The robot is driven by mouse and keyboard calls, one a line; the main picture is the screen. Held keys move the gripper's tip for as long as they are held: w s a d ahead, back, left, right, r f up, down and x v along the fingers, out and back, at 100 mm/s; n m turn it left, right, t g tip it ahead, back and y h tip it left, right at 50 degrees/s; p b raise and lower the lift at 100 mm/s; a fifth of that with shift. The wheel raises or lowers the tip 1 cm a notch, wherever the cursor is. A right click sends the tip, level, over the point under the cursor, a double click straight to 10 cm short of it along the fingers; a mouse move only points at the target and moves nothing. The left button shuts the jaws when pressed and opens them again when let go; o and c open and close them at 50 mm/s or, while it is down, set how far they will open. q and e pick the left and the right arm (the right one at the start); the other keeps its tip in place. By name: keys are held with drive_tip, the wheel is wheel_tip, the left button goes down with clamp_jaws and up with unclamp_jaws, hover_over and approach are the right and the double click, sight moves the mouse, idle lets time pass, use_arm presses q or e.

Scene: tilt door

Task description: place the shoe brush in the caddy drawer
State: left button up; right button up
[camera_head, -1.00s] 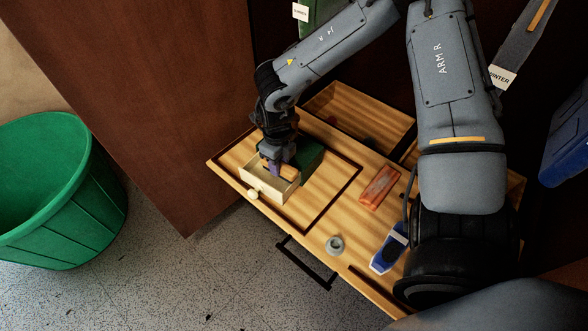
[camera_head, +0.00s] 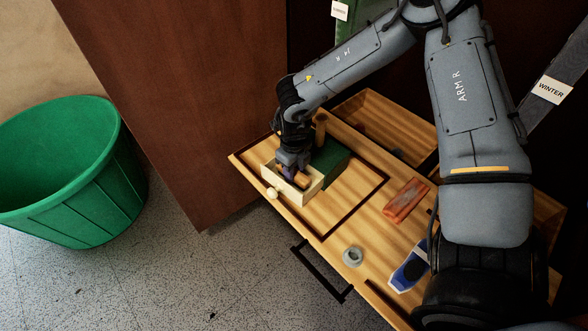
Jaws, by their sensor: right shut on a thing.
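The caddy is a small green box (camera_head: 330,158) on the wooden tray board, with its pale wooden drawer (camera_head: 300,203) pulled out to the front left. The drawer has a round knob (camera_head: 272,193). My right gripper (camera_head: 291,172) points down into the open drawer and is shut on the shoe brush (camera_head: 302,181). Only a brown wooden part of the brush shows, within the drawer walls; the fingers hide the rest. I cannot tell if the brush touches the drawer floor. My left gripper is out of view.
The wooden tray (camera_head: 345,210) also carries an orange-red block (camera_head: 405,201), a grey ring-shaped item (camera_head: 352,256) and a blue item (camera_head: 408,272). A wooden post (camera_head: 320,128) stands behind my gripper. A black handle (camera_head: 318,272) is at the front; a green bin (camera_head: 75,175) stands left.

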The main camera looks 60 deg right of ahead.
drive_tip(key=o, duration=1.1)
drive_tip(key=shift+c, duration=0.2)
drive_tip(key=shift+p, duration=0.35)
wheel_tip(320, 180, up, 9)
drive_tip(key=p, duration=0.4)
drive_tip(key=shift+d, duration=0.1)
drive_tip(key=shift+r+p, duration=0.45)
drive_tip(key=shift+r, duration=0.35)
